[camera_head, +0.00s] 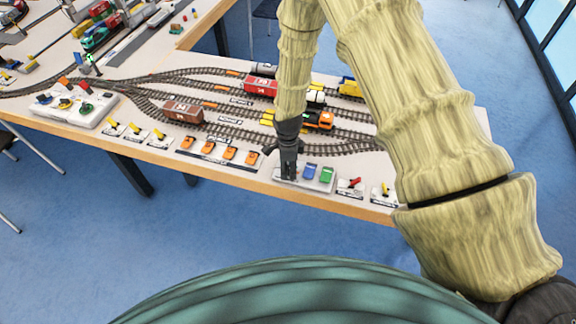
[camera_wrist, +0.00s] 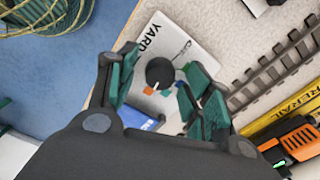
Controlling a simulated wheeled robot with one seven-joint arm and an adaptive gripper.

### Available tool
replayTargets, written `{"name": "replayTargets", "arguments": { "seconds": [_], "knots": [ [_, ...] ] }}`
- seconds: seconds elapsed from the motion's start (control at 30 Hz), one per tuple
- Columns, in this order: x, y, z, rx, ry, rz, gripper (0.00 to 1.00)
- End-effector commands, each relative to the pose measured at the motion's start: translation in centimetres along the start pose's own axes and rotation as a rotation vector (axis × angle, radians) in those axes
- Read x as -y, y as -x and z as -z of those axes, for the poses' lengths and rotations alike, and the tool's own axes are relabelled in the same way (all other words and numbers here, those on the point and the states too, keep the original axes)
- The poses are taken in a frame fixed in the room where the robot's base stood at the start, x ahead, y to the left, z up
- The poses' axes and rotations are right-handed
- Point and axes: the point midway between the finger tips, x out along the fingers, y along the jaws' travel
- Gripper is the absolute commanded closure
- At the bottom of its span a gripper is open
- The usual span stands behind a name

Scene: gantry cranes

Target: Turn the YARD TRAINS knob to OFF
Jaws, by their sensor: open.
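In the wrist view a round black knob (camera_wrist: 159,72) stands on a pale panel (camera_wrist: 150,38) with the printed word YARD, the rest of it hidden. A small light pointer mark shows at the knob's lower edge, near an orange mark (camera_wrist: 148,90). My gripper (camera_wrist: 160,64) is open, with one green-padded finger on each side of the knob; I cannot tell if either touches it. In the head view my gripper (camera_head: 289,174) points down over the left end of the panel (camera_head: 318,186) and hides the knob.
A blue button (camera_head: 309,170) and a green button (camera_head: 327,174) sit right of my gripper on the same panel. A red lever (camera_head: 355,183) is farther right, and several orange switches (camera_head: 209,147) lie left. Tracks with an orange locomotive (camera_head: 318,120) run behind.

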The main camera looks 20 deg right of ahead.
Motion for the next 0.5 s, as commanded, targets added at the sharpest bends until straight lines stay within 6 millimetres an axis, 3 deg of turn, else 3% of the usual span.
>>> {"name": "replayTargets", "arguments": {
  "seconds": [0.13, 0.37, 0.5],
  "knots": [
    [0.01, 0.00, 0.00, 0.000, 0.000, 0.000, 0.51],
    [0.02, 0.02, -0.01, 0.000, 0.000, 0.000, 0.93],
    [0.02, 0.02, -0.01, 0.000, 0.000, 0.000, 0.96]
  ]
}}
